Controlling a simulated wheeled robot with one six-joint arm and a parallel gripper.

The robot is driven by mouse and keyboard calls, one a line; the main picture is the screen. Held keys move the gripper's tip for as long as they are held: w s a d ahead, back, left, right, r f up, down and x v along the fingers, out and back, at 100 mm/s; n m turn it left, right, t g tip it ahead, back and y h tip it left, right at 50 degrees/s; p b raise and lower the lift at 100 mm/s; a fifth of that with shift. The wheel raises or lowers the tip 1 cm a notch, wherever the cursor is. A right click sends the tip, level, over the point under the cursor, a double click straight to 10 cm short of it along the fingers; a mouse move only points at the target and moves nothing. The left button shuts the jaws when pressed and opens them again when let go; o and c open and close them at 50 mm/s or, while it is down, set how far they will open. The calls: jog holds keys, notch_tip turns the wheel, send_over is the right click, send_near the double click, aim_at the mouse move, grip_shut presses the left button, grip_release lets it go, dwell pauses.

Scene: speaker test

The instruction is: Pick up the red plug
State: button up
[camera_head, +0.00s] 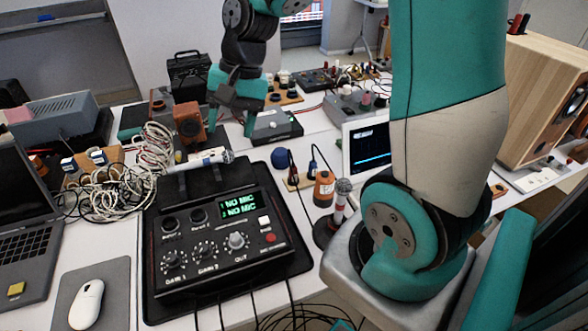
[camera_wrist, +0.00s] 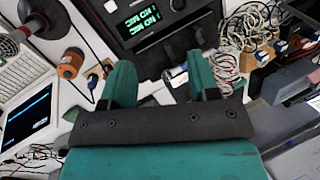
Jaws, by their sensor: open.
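A small dark red plug (camera_head: 292,168) with a cable stands in a small wooden block (camera_head: 294,186) on the white table, right of the black mixer box. A blue plug (camera_head: 312,162) stands beside it. The block also shows in the wrist view (camera_wrist: 104,67), left of my gripper, but the red plug is not clear there. My gripper (camera_head: 232,122) is open and empty, above the table, behind and to the left of the block. Both fingers of my gripper (camera_wrist: 161,68) show apart in the wrist view. Other red plugs (camera_head: 516,24) sit on the wooden speaker.
The mixer box (camera_head: 220,245) with a "NO MIC" display fills the front. An orange cylinder (camera_head: 323,189) and a microphone on a stand (camera_head: 338,207) are close to the block. A screen (camera_head: 368,146) stands behind them. Coiled cables (camera_head: 112,190) lie at left.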

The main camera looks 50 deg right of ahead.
jog(key=w+d+f+m, duration=0.2)
jog(key=d+f+m, duration=0.15)
jog(key=d, duration=0.35)
jog(key=w+d+f+m, duration=0.2)
jog(key=d+m, duration=0.3)
jog(key=d, duration=0.2)
jog(key=m+p, duration=0.1)
jog(key=m, duration=0.6)
send_near(294, 167)
jog(key=shift+h, duration=0.3)
jog(key=x, duration=0.2)
jog(key=p+x, duration=0.2)
jog(key=x, duration=0.1)
jog(key=shift+w+a+f, duration=0.2)
jog(key=shift+a, duration=0.25)
jog(key=shift+p+x, duration=0.85)
jog(key=shift+x, duration=2.35)
jog(key=shift+d, duration=0.15)
jog(key=c, duration=1)
